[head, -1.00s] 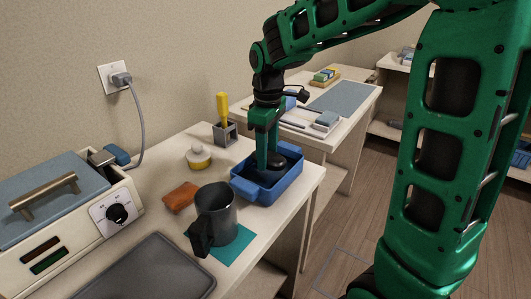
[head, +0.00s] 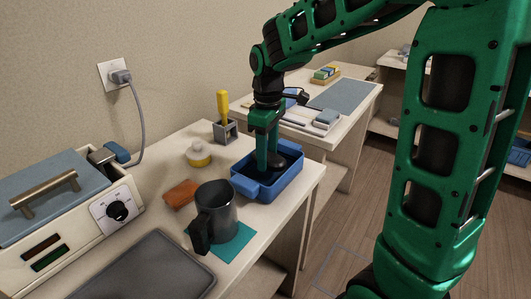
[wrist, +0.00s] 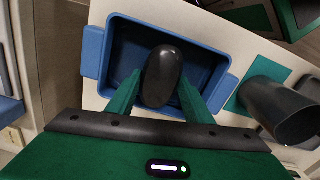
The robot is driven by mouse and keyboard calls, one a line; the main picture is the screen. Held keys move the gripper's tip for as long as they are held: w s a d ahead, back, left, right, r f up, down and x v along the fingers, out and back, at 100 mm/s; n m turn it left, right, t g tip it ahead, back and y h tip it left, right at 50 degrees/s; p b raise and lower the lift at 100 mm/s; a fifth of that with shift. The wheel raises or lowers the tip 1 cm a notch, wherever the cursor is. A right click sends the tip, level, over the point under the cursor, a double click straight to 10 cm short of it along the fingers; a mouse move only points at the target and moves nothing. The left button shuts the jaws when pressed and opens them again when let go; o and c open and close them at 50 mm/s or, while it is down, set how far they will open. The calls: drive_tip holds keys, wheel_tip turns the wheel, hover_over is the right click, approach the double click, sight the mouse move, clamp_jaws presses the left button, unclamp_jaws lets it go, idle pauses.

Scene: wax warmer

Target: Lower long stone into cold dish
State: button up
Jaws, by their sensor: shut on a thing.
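The long stone (wrist: 162,76) is dark and oval, held between the two green fingers of my gripper (wrist: 158,98) in the wrist view. The cold dish is a blue rectangular tub with side handles; its rim shows in the head view (head: 295,178) and in the wrist view (wrist: 95,52). My gripper (head: 268,160) points down inside the tub's outline, shut on the stone (head: 279,161). The stone's lower part is inside the tub, below the rim. Whether it touches the tub floor cannot be told.
A dark mug (head: 216,208) stands on a teal mat (head: 236,245) close in front of the tub. An orange cloth (head: 181,194), a yellow-banded pot (head: 198,156) and a grey holder with a yellow-handled tool (head: 224,120) are to the left. The wax warmer (head: 60,200) is farther left.

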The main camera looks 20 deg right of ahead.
drive_tip(key=shift+f, duration=1.95)
idle(1.1)
drive_tip(key=o, duration=1.4)
wheel_tip(320, 180, up, 11)
drive_tip(key=shift+f, duration=0.1)
drive_tip(key=s+d+f+m, duration=0.2)
drive_tip(key=s+d+m, duration=0.3)
drive_tip(key=s, duration=0.4)
drive_tip(key=s+d+f+m, duration=0.3)
drive_tip(key=s+d+m, duration=0.2)
drive_tip(key=s, duration=0.4)
drive_tip(key=s+d+f+m, duration=0.2)
drive_tip(key=s+d+m, duration=0.2)
drive_tip(key=s, duration=0.5)
drive_tip(key=shift+s+d+f+m, duration=0.1)
drive_tip(key=shift+d+f+m, duration=0.25)
drive_tip(key=shift+d+m, duration=0.1)
